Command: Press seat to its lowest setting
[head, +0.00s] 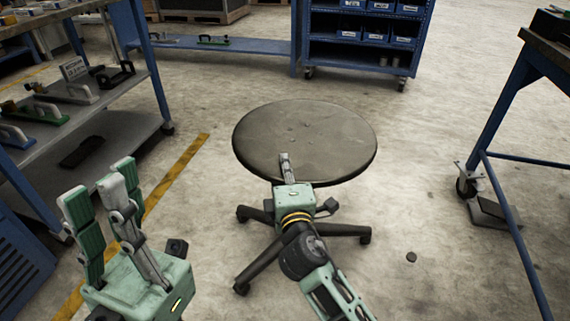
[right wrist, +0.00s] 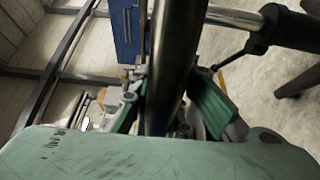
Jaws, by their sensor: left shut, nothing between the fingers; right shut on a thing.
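The stool's round dark seat (head: 305,130) is level in the middle of the head view, above a black base with casters (head: 345,230). My right gripper (head: 286,170) is at the seat's near edge, with one finger showing on top and the other hidden below. In the right wrist view the seat (right wrist: 175,60) appears edge-on as a dark upright band between the fingers. A shiny column (right wrist: 235,16) shows to its right, with a dark lever-like piece (right wrist: 232,58) beside it. My left gripper (head: 102,187) is raised at the lower left, empty and away from the stool.
A grey shelf unit (head: 115,125) holding tools stands at the left. A blue rack with bins (head: 362,50) is at the back. A blue-legged wheeled bench (head: 500,105) is at the right. The concrete floor around the stool is mostly clear.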

